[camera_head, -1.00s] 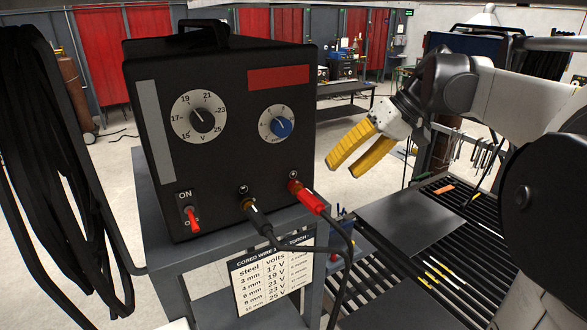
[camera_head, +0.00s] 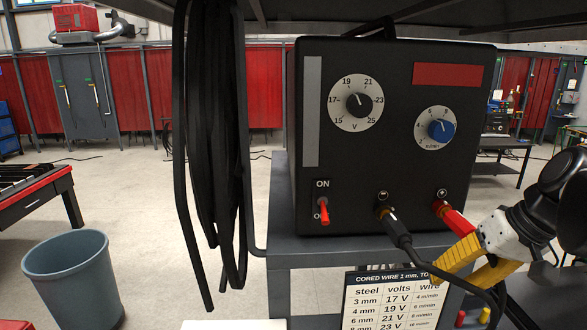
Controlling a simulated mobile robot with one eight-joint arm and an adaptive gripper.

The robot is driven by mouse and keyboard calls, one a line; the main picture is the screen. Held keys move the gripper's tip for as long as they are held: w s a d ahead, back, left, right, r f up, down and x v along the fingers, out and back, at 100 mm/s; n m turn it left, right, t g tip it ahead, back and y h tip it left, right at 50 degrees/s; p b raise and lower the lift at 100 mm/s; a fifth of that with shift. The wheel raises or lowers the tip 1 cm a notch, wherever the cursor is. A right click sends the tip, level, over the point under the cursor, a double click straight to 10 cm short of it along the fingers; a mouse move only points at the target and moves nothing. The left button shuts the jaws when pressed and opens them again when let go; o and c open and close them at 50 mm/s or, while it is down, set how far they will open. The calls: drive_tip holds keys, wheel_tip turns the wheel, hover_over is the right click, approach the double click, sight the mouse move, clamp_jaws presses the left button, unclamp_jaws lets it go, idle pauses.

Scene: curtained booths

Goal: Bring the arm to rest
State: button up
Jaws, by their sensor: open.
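My gripper (camera_head: 455,272) shows at the lower right, with two yellow fingers pointing left and down. The fingers are apart and nothing shows between them. They are in front of the lower right part of the black welding machine (camera_head: 395,140), near its red plug (camera_head: 455,220); I cannot tell whether they touch the cable there. My arm enters from the right edge and is partly cut off. The machine has a volts dial (camera_head: 356,102), a blue-knobbed dial (camera_head: 437,130) and a red ON switch (camera_head: 323,212).
The machine stands on a grey cart (camera_head: 280,225) with a settings chart (camera_head: 395,300) below. A black cable coil (camera_head: 212,140) hangs to its left. A grey bin (camera_head: 75,285) and a red-edged table (camera_head: 40,195) stand at left. Open floor lies behind them.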

drive_tip(key=s+a+f+t+h+b, duration=0.1)
drive_tip(key=s+a+f+b, duration=0.1)
drive_tip(key=f+b, duration=0.5)
drive_tip(key=s+a+f+t+h+b, duration=0.1)
drive_tip(key=s+a+f+b, duration=0.2)
drive_tip(key=f, duration=1.3)
drive_tip(key=s+a+f+n+t+h+b, duration=0.1)
drive_tip(key=a+f+b, duration=0.4)
drive_tip(key=f+b, duration=0.7)
drive_tip(key=shift+s+a+f, duration=0.25)
drive_tip(key=shift+s+f, duration=0.1)
drive_tip(key=shift+s, duration=0.35)
